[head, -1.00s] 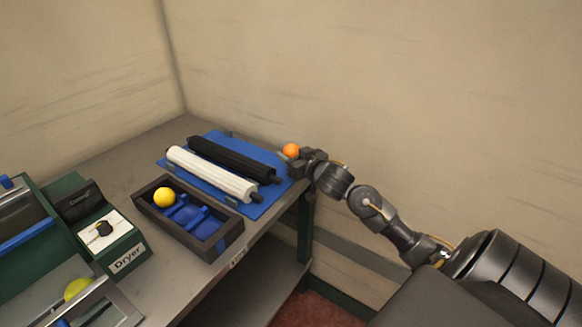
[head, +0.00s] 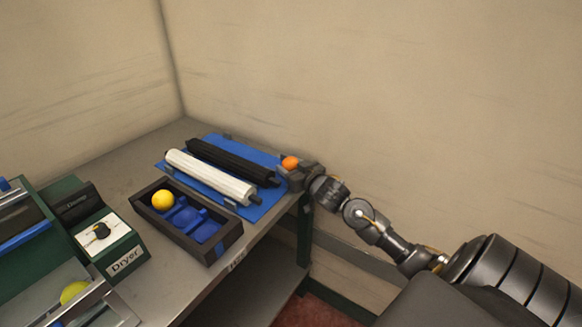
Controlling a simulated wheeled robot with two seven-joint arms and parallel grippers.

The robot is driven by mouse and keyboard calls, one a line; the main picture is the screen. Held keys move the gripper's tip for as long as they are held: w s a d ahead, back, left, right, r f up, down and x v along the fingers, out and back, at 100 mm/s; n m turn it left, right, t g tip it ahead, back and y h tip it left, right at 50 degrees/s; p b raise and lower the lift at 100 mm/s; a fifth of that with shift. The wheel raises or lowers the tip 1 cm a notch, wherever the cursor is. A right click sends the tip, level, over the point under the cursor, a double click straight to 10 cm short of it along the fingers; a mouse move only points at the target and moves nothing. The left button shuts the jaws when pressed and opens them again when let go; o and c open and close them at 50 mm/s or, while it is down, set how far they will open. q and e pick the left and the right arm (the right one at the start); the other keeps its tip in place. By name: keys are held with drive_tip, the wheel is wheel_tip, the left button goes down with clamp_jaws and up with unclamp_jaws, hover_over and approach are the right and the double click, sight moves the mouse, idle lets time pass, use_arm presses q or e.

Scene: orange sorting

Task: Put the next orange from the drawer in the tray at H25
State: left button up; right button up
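My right gripper (head: 294,174) is at the right end of the table, beside the blue mat, with an orange (head: 290,162) at its fingertips. The orange appears gripped, but the fingers are small and partly hidden. A dark tray (head: 225,245) with blue compartments stands on the table, left of and nearer than the gripper. A yellow ball (head: 162,199) sits in its far-left compartment; the other compartments look empty. A yellow-green ball (head: 74,292) lies in the open drawer (head: 112,299) at lower left. My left gripper is not in view.
A white roller (head: 208,176) and a black roller (head: 230,162) lie on the blue mat (head: 168,164), between the tray and the wall. A green dryer box (head: 128,245) stands left of the tray. Bare table (head: 125,160) shows at the back left.

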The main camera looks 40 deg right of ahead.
drive_tip(key=shift+o, duration=0.7)
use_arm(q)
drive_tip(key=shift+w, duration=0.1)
use_arm(e)
drive_tip(key=shift+s+r, duration=0.15)
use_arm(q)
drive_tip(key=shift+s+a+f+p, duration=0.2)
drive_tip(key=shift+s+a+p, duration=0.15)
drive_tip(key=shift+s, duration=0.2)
use_arm(e)
drive_tip(key=s+a+r, duration=0.1)
drive_tip(key=s, duration=1)
drive_tip(key=shift+s+r, duration=0.3)
drive_tip(key=shift+r, duration=0.05)
